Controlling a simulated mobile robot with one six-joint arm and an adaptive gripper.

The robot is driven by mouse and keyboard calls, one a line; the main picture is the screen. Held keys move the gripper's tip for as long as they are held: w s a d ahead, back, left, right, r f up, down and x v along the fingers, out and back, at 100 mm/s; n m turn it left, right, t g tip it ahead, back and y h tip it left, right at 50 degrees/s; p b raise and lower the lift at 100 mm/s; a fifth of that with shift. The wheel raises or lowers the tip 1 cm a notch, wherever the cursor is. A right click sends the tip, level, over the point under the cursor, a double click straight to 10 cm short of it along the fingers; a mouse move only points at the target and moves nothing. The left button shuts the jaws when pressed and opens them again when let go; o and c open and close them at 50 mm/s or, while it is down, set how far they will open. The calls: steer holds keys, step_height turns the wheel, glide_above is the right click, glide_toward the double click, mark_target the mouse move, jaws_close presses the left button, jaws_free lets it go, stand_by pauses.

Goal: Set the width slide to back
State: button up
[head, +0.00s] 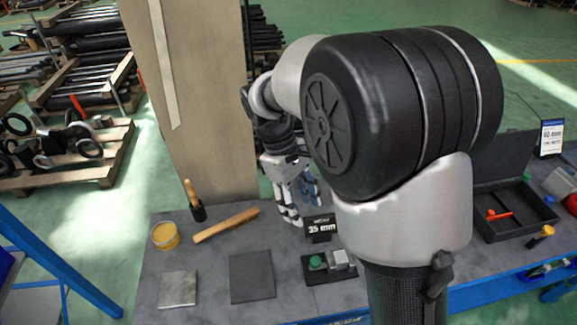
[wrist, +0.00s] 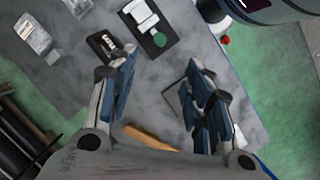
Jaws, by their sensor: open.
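A small fixture with a silver block and a green knob (head: 317,263) on a black base (head: 330,277) stands on the grey table, partly close behind my arm. It is probably the width slide, but no label confirms this. In the wrist view the green knob (wrist: 159,40) sits at one end of the silver block (wrist: 145,16), beyond my fingertips. A black sign reading 35 mm (head: 320,227) stands behind the fixture. My gripper (head: 303,208) is open and empty above the table, left of the sign. Its spread fingers also show in the wrist view (wrist: 160,75).
A wooden bar (head: 226,225), a yellow tin (head: 165,236), a metal plate (head: 178,290) and a dark plate (head: 252,278) lie left on the table. A black tray (head: 512,212) with a red tool and a 60 mm sign (head: 552,137) are right. A beige column (head: 190,100) rises behind.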

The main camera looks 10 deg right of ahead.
step_height(320, 180, down, 2)
steer(key=w+a, duration=0.1)
steer(key=b, duration=0.5)
glide_toward(317, 261)
steer(key=shift+n+g+h, duration=0.3)
steer(key=shift+n+g, duration=0.1)
steer(key=x, duration=0.8)
steer(key=shift+w+a+f, duration=0.15)
steer(key=shift+w+a, duration=0.1)
steer(key=shift+w, duration=0.15)
steer(key=shift+c, duration=0.6)
jaws_close()
